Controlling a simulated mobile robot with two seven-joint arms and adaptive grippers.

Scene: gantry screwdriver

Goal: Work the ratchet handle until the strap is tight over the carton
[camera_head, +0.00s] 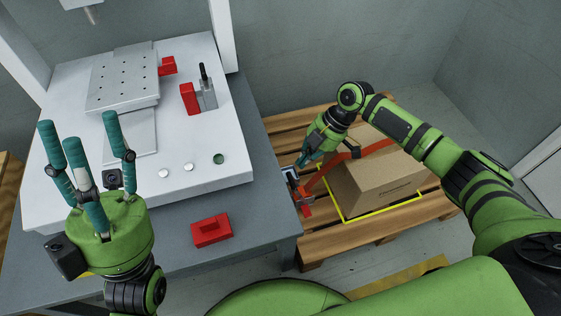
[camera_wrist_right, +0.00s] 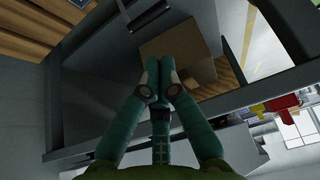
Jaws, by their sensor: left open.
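The tan carton (camera_head: 385,175) stands on the wooden pallet, and a tan box shape also shows beyond the fingers in the right wrist view (camera_wrist_right: 180,45). An orange-red strap (camera_head: 323,178) runs over the carton and down its left side towards the ratchet (camera_head: 289,175) beside the grey table's edge. My right gripper (camera_head: 305,160) is just above the ratchet. In the right wrist view its fingers (camera_wrist_right: 161,80) are drawn together, with no handle visible between them. Contact with the ratchet cannot be told. My left gripper (camera_head: 88,140) is open and empty, fingers up, at the left.
The grey table (camera_head: 265,205) carries a white machine bed (camera_head: 225,100) with a drilled plate (camera_head: 122,82), a clamp (camera_head: 205,92) and red blocks. One red block (camera_head: 212,230) lies on the table's front. A yellow outline (camera_head: 385,210) surrounds the carton's base on the pallet (camera_head: 320,243).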

